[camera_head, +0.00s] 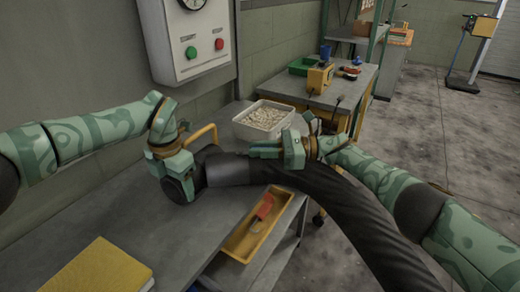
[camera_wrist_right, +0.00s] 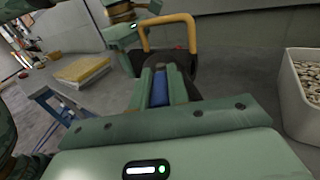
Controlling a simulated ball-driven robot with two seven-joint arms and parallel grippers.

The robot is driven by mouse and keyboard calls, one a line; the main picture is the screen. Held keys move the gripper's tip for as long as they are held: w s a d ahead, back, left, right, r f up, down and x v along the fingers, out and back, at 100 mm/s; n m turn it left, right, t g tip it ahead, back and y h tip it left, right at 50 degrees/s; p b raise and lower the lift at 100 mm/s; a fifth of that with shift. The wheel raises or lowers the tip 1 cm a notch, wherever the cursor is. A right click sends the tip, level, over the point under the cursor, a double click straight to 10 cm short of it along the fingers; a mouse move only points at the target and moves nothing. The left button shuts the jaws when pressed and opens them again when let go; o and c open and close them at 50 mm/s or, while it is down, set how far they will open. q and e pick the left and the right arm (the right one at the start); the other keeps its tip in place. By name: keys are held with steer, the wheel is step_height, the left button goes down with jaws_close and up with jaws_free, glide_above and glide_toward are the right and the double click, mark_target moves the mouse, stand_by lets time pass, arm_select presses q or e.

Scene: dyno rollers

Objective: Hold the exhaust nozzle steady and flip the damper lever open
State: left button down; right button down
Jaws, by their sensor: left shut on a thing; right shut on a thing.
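The exhaust nozzle (camera_head: 228,170) is a grey metal cuff with a dark mouth piece on the end of a thick black hose (camera_head: 345,205), lying over the bench. A yellow loop handle (camera_head: 203,132) stands on it; it also shows in the right wrist view (camera_wrist_right: 168,19). My left gripper (camera_head: 180,150) is shut at the left end of this handle. My right gripper (camera_head: 268,150) is over the hose just behind the cuff. In the right wrist view its fingers (camera_wrist_right: 161,88) are shut on a blue piece (camera_wrist_right: 161,80), seemingly the damper lever. The lever's pivot and angle are hidden.
A white bin of pale pieces (camera_head: 264,118) stands behind the nozzle. A wall box with buttons (camera_head: 190,45) is behind my left arm.

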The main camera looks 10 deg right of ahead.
steer(key=c, duration=1.3)
jaws_free()
steer(key=shift+c, duration=0.2)
steer(key=shift+d, duration=0.1)
steer(key=s+d, duration=0.1)
steer(key=d, duration=1)
steer(key=shift+s+d, duration=0.3)
steer(key=shift+d, duration=0.1)
